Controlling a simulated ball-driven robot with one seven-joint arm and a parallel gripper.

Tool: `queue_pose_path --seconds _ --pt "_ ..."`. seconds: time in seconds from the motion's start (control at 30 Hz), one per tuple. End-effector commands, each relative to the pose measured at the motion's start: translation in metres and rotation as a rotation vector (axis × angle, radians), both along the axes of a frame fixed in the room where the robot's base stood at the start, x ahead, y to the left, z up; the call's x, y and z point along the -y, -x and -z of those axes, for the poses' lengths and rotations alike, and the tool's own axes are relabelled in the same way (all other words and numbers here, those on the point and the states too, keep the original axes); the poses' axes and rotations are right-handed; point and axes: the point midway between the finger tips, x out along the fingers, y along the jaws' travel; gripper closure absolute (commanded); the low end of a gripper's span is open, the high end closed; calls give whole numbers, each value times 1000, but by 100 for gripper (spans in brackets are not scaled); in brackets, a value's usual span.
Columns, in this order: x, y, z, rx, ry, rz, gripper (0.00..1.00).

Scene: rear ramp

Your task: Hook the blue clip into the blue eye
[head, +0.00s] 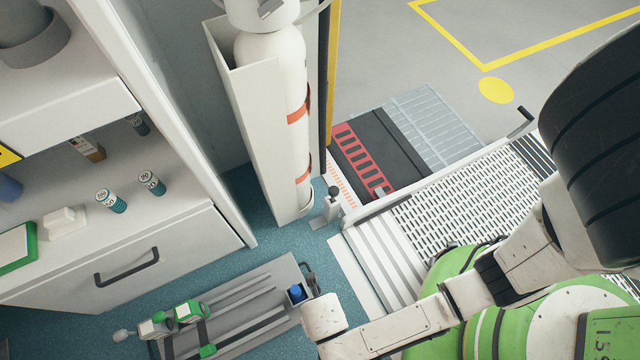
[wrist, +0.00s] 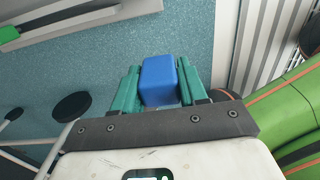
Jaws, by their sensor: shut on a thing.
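My gripper (wrist: 158,78) shows in the wrist view with its two teal fingers shut on a blue block-like piece, the blue clip (wrist: 158,82). The clip sits between the fingers and sticks out slightly past their tips, with teal floor behind it. In the head view, my white wrist is at the lower middle, and a small blue piece (head: 296,292) shows just left of it, beside a dark loop. I cannot tell if that is the held clip. I cannot make out the blue eye for certain in either view.
A grey grooved rack (head: 240,312) with green-and-grey fittings lies on the floor. A white drawer unit (head: 130,265) stands left. A white cylinder (head: 280,95) stands in a holder behind. A short post with a black knob (head: 333,191) stands by the steps. Teal floor lies between.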

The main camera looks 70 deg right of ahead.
Motion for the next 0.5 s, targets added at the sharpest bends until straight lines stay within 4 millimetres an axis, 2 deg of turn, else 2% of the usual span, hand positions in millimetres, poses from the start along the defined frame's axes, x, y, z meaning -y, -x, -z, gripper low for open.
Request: queue_pose_path --seconds 0.17,0.5 --pt "0 0 -7 0 0 0 89" --pt "-2 -5 0 1 0 0 89"
